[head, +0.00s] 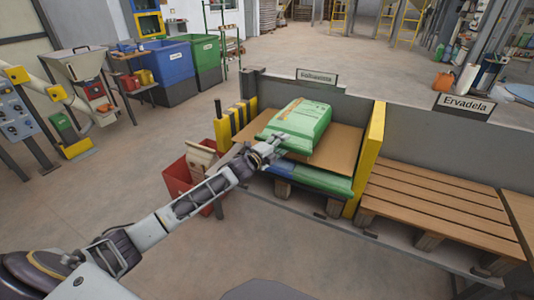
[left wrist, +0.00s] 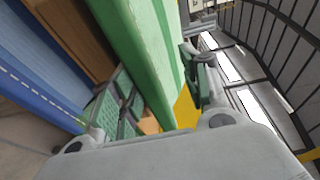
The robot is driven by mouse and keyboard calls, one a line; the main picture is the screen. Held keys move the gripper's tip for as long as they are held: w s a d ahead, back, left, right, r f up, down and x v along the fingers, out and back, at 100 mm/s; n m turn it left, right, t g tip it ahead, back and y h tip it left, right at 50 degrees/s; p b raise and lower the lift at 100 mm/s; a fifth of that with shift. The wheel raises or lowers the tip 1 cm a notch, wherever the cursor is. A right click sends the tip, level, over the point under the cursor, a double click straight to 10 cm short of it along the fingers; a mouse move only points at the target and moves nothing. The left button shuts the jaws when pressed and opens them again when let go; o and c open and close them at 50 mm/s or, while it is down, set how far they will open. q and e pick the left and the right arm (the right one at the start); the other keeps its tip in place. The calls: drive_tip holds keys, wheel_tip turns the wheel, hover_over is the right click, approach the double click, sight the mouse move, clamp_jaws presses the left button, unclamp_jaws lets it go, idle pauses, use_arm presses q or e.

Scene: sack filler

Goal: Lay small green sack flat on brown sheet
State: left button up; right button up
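The small green sack (head: 303,122), with a pale printed top, lies on the brown sheet (head: 335,147), its near end towards my left gripper. The sheet rests on a stack with blue and green sacks (head: 325,182). My left gripper (head: 275,149) is at the sack's near left end. In the left wrist view the green sack (left wrist: 145,45) runs between the spread fingers of the left gripper (left wrist: 158,85). A yellow strip shows between the sack and the right-hand finger; contact on the other side is unclear. My right gripper is not in view.
A yellow divider (head: 368,160) stands right of the stack, with an empty wooden pallet (head: 435,205) beyond it. A grey wall (head: 350,103) runs behind. A red bin (head: 183,176) and a yellow-black barrier (head: 236,118) stand to the left.

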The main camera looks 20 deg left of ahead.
use_arm(q)
drive_tip(key=v, duration=0.8)
drive_tip(key=shift+s, duration=0.25)
idle(0.4)
idle(0.9)
